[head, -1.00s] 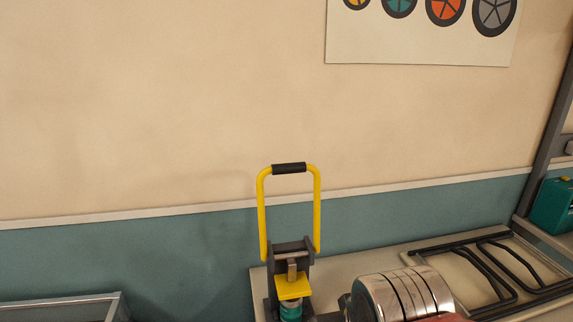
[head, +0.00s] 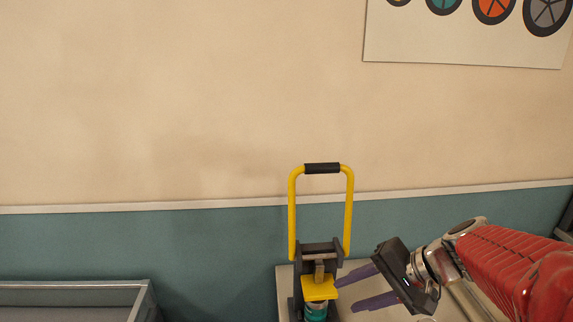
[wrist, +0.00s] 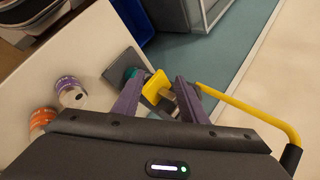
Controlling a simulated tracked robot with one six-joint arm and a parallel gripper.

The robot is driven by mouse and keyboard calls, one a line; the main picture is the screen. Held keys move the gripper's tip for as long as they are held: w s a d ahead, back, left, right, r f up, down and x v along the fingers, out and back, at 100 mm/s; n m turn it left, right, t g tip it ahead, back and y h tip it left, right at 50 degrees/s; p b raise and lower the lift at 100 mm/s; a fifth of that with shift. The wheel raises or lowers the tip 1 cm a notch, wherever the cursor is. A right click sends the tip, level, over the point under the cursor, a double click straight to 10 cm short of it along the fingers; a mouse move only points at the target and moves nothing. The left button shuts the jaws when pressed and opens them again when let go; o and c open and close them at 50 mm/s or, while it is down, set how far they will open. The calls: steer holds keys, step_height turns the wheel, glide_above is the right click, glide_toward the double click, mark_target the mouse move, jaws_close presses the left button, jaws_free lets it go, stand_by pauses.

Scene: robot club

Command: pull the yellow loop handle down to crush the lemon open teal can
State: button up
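The yellow loop handle (head: 349,215) stands upright on the dark can crusher (head: 305,262), with a black grip (head: 322,168) across its top. The handle also shows at the right of the wrist view (wrist: 255,112). A teal can (head: 316,312) sits under the crusher's yellow plate (head: 320,290); its lower part is cut off by the frame. Its lemon marking cannot be made out. My gripper (head: 348,293) is open just right of the crusher, below the loop's grip. In the wrist view the yellow plate appears between my purple fingers; I see no contact with the handle.
In the wrist view, a purple-and-white can (wrist: 71,92) and an orange can (wrist: 42,120) stand on the pale bench (wrist: 95,50). A blue bin (wrist: 134,20) lies beyond. A grey-rimmed tray (head: 148,300) is at lower left in the head view. The wall space around the loop is clear.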

steer(key=w+d+r+t+y, duration=0.1)
steer(key=w+r+t+y, duration=0.2)
steer(key=w+r, duration=0.3)
steer(key=w+d+r+t+y, duration=0.2)
steer(key=w+r+t, duration=0.3)
steer(key=r, duration=0.7)
steer(key=shift+w+r+y, duration=0.2)
steer(key=shift+w+y, duration=0.4)
steer(key=shift+w, duration=0.2)
steer(key=x, duration=1.3)
steer(key=shift+w+a, duration=0.15)
steer(key=shift+w, duration=0.2)
steer(key=shift+r, duration=0.1)
steer(key=shift+c, duration=0.6)
jaws_close()
